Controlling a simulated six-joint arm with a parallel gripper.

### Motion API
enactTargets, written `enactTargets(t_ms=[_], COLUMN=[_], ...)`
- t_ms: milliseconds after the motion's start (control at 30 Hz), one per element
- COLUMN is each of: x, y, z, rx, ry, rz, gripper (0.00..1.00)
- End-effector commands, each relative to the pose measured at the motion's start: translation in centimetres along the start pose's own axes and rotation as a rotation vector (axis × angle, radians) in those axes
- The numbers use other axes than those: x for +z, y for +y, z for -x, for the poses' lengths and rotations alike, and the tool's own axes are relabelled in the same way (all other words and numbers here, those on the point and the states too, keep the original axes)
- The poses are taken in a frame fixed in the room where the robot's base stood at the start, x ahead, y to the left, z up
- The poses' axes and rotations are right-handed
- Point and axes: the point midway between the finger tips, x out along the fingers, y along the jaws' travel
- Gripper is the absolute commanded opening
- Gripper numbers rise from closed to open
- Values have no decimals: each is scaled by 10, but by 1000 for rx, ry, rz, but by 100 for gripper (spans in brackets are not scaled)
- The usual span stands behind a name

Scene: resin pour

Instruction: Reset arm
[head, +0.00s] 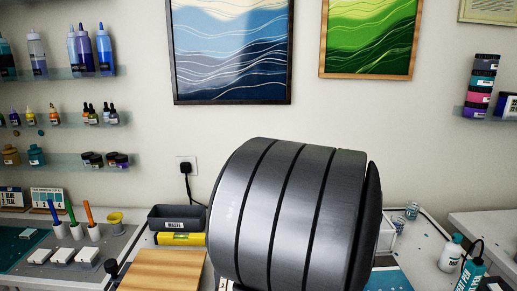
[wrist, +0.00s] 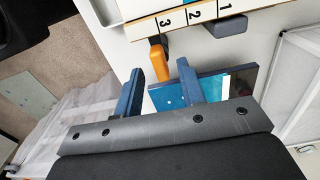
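My gripper (wrist: 163,76) shows in the wrist view, with its two blue fingers spread apart and nothing visible between them. Beyond the fingertips is a rounded orange piece (wrist: 157,62) at the edge of a wooden-edged rack marked 1, 2, 3 (wrist: 190,20). A dark blue and teal panel (wrist: 235,85) lies beyond the right finger. In the head view a large grey link of my arm fills the middle, and the gripper is not seen there.
In the head view, a wooden board (head: 162,271), a dark waste bin (head: 177,217) and a yellow level (head: 180,239) are left of my arm. Several pens stand in white holders (head: 76,231) farther left. A bottle (head: 451,253) stands at right. The arm hides the worktop's middle.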

Motion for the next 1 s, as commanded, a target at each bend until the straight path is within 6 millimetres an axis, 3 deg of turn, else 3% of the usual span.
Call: enactTargets(t_ms=[67,833,1000], x=[0,0,0], y=[1,0,-1], z=[-18,-14,24], rx=[4,-1,-5], ry=[-2,0,4], rz=[0,633,632], gripper=[36,36,36])
